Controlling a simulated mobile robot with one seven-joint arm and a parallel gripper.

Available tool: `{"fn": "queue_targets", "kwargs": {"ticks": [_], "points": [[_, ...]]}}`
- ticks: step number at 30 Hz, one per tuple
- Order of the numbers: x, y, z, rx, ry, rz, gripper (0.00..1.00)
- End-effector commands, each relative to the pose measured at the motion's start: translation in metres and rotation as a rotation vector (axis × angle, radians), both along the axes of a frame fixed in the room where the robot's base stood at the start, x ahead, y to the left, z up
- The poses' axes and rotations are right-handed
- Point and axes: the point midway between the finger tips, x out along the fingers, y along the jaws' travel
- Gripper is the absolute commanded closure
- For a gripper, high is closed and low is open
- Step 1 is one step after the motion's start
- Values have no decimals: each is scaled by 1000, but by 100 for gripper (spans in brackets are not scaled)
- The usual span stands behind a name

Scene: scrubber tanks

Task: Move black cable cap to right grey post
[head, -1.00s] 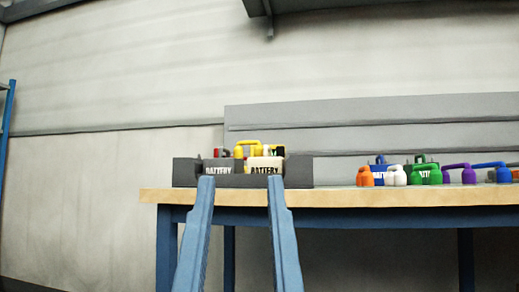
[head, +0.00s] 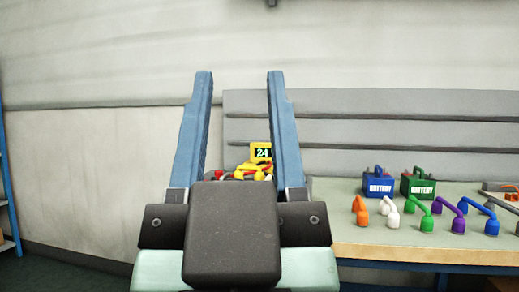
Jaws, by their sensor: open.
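My gripper (head: 239,76) stands upright in the middle of the head view. Its two long blue fingers are parallel and wide apart, with nothing held between them. Behind them, at the left end of the bench, a yellow unit marked 24 (head: 260,152) shows beside the right finger. Yellow and red cable parts (head: 252,171) lie just below it. The dark body of my gripper covers most of that area. I cannot pick out the black cable cap or the right grey post in the head view; they may be hidden behind my gripper.
A blue battery (head: 379,184) and a green battery (head: 418,184) stand on the bench (head: 350,236) to the right. A grey backboard (head: 400,133) runs behind.

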Motion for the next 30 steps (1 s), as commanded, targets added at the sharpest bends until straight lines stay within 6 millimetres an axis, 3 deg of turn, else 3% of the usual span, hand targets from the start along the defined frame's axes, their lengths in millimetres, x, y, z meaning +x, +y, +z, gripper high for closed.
{"fn": "queue_targets", "kwargs": {"ticks": [1, 30], "points": [[0, 0, 36, 1, 0, 1, 50], [0, 1, 352, 4, 1, 7, 50]]}}
